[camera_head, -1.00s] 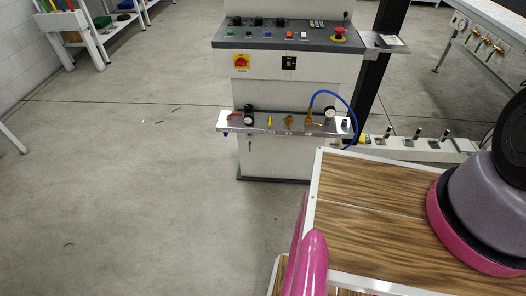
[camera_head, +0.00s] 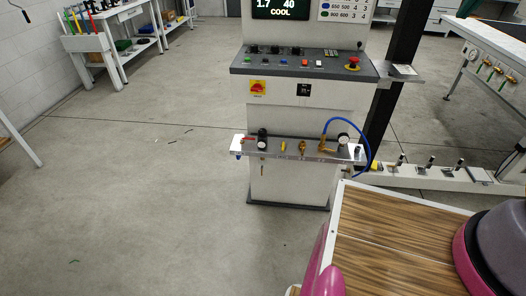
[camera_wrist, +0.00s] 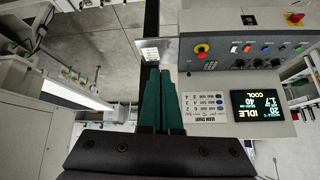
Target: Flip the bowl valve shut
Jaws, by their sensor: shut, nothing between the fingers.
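The grey console (camera_head: 300,100) has a metal shelf (camera_head: 270,152) low on its front, carrying the small fittings. A red lever (camera_head: 249,139) lies at the shelf's left end, beside a dark regulator (camera_head: 262,140). A yellow part (camera_head: 283,146), brass fittings (camera_head: 302,148), and a gauge (camera_head: 343,139) with a blue hose (camera_head: 345,121) sit further right. I cannot tell for sure which is the bowl valve. In the wrist view, my gripper (camera_wrist: 158,72) shows dark green fingers, shut and empty, apart from the console. The shelf is not visible there.
A dark upright post (camera_head: 392,90) stands right of the console. A low white rail with clamps (camera_head: 430,178) runs right behind my wood-topped base. A table with gauges (camera_head: 490,60) is at upper right.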

